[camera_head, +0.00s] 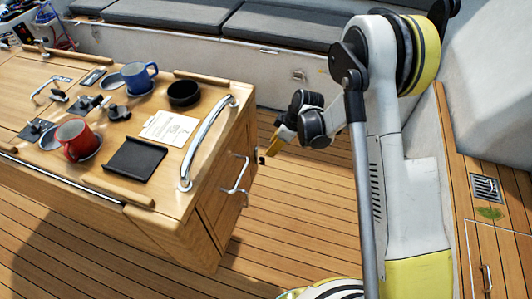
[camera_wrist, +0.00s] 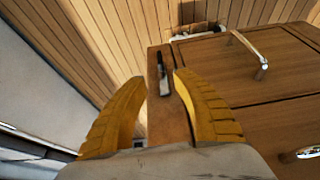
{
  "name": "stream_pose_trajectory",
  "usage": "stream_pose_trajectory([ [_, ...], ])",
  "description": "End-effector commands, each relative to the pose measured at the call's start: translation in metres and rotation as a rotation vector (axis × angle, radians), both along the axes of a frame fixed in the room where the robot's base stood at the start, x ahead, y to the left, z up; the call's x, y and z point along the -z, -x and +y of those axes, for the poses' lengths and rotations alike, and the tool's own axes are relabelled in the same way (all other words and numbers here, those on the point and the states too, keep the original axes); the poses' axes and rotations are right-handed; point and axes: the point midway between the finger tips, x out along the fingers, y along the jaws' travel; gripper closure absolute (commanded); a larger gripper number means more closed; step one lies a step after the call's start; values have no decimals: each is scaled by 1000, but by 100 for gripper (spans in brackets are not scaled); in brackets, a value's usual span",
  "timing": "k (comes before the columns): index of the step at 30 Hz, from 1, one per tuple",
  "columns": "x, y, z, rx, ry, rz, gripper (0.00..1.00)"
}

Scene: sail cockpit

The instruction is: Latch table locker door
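The wooden cockpit table (camera_head: 190,215) stands at left. Its end face carries the locker door (camera_head: 215,200) with a bent metal handle (camera_head: 238,175). In the wrist view the door panel (camera_wrist: 215,65) and its handle (camera_wrist: 250,52) lie to the right of my gripper (camera_wrist: 160,76). The panel looks flush or nearly so; I cannot tell if it is fully closed. A small dark metal latch piece (camera_wrist: 163,75) sits on the wooden strip beside the door, seen between my open yellow fingers. In the head view my gripper (camera_head: 275,142) is just right of the table end. Contact cannot be told.
A curved metal grab rail (camera_head: 205,143) runs along the table end. A blue mug (camera_head: 139,78), a red mug (camera_head: 76,140), a black bowl (camera_head: 184,94) and a dark tray (camera_head: 135,162) stand on top. Plank floor (camera_head: 310,210) is clear beside the table. A bench (camera_head: 285,25) lies behind.

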Motion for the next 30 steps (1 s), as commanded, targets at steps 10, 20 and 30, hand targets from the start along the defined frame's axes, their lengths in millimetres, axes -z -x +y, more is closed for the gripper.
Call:
stream_pose_trajectory([
  [10, 61, -8, 22, -1, 1, 0, 66],
  [20, 95, -14, 36, 1, 1, 0, 66],
  [30, 96, -14, 37, 2, 1, 0, 76],
])
